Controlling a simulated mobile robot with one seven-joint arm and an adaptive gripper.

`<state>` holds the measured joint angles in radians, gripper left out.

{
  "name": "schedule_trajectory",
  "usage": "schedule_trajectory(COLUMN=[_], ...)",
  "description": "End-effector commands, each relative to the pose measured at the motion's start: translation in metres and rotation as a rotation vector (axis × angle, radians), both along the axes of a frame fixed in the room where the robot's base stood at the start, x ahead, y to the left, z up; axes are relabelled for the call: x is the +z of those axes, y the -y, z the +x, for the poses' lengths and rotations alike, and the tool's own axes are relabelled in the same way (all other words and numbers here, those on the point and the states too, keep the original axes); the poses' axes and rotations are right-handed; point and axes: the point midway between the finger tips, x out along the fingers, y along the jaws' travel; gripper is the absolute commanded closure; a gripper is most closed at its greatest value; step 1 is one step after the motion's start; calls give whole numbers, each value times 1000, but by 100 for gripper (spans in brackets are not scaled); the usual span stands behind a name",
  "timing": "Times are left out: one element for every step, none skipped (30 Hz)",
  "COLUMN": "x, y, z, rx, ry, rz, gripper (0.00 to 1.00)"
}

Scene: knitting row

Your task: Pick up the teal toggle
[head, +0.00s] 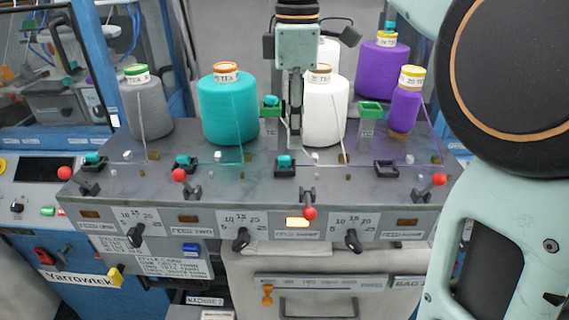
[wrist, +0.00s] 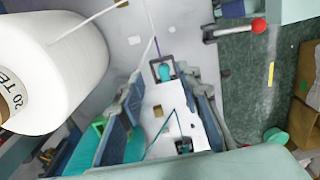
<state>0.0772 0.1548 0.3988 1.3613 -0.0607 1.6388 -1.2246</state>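Several small teal toggles show on the machine top. One teal toggle (head: 284,161) sits in a black square frame at the front edge, below my gripper; it also shows in the wrist view (wrist: 165,71). Other teal toggles stand at the left (head: 92,158), left of middle (head: 183,160) and in a green-topped post (head: 271,101). My gripper (head: 295,136) points down above the machine top, beside the white yarn cone (head: 324,112). In the wrist view its fingers (wrist: 164,85) are apart with nothing held, and the framed toggle shows beyond the gap between the tips.
Teal (head: 228,110), grey (head: 146,108) and purple (head: 375,72) yarn cones stand behind. Red-knobbed levers (head: 309,212) stick out along the front edge. An empty black frame (head: 386,169) lies right of my gripper. Thin yarn strands cross the top. A green-topped post (head: 370,112) stands near.

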Motion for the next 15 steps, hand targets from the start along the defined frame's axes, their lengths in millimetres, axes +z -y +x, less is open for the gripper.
schedule_trajectory(x=[-3, -5, -8, -11, -15, -21, -26, -30, -36, -40, -44, -48, -50, -52, -53], y=[0, -1, -1, -2, -3, -4, -5, -6, -7, -6, -6, -6, -6, -6, -6], z=[0, 0, -1, -1, -2, -2, -3, -3, -3, -3, -3, -3, -2, -2, -3], rx=[0, 0, 0, 0, 0, 0, 0, 0, 0, -1, -2, -2, -2, -2, -2], ry=[0, 0, 0, -1, -1, -1, -2, -1, -2, 0, -1, 0, 1, 1, 1], rz=[0, 0, 0, 0, 0, 0, 0, 0, 0, 0, 0, 0, 1, 1, 1], gripper=[68, 68, 68, 68, 68, 68, 68, 68, 68, 68, 68, 68, 68, 68, 68])
